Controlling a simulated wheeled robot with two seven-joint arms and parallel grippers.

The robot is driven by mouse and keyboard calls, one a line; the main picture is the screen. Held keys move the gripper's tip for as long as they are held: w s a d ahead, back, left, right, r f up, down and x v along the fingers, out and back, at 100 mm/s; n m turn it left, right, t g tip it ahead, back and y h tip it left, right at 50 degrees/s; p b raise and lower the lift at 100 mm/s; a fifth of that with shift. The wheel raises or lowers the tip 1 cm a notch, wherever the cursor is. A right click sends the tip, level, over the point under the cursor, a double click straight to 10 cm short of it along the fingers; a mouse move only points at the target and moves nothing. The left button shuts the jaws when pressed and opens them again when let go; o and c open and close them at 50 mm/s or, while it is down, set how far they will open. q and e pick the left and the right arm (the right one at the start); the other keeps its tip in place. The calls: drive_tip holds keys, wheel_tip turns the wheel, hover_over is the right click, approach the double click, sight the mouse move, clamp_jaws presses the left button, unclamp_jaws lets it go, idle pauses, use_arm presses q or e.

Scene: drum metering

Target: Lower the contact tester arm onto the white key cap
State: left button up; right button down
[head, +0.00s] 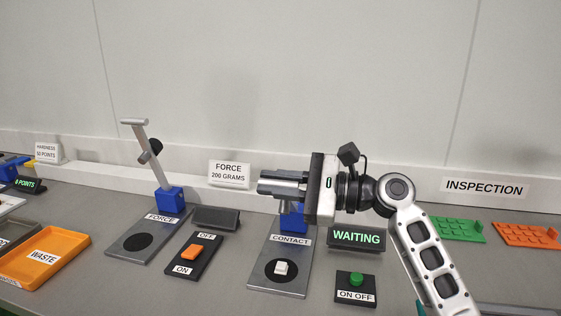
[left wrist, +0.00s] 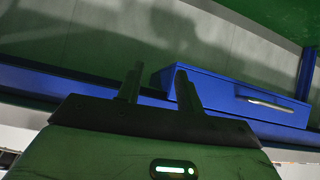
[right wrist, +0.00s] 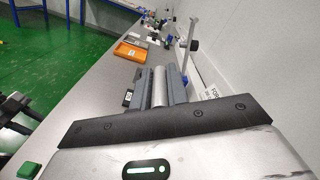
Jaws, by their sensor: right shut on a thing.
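The contact tester (head: 262,281) has a grey base labelled CONTACT and a blue block (head: 292,221) at its back. The white key cap (head: 282,268) sits on the black disc of that base, uncovered. My right gripper (head: 278,184) is shut on the contact tester arm, above and behind the key cap. In the right wrist view a silver bar of the arm (right wrist: 159,87) lies between the dark fingers. The rest of the tester arm is hidden behind my gripper. My left gripper (left wrist: 158,88) shows only in its wrist view; its fingers are apart with nothing between them.
A display (head: 357,237) reads WAITING. A green-button box (head: 356,286) stands right of the tester. The force tester (head: 147,238), its arm raised, and an orange switch (head: 192,253) stand left. An orange WASTE tray (head: 45,258) is farther left. A blue drawer box (left wrist: 235,97) is near my left gripper.

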drive_tip(key=shift+s+a+f+n+b, duration=0.2)
drive_tip(key=shift+s+f+n, duration=0.15)
drive_tip(key=shift+s+f, duration=0.25)
drive_tip(key=shift+s+a+f+n+b, duration=0.15)
drive_tip(key=shift+s+f+n, duration=0.25)
drive_tip(key=shift+f, duration=0.3)
drive_tip(key=c, duration=1.4)
unclamp_jaws()
drive_tip(key=b+v, duration=0.2)
drive_tip(key=v, duration=1.4)
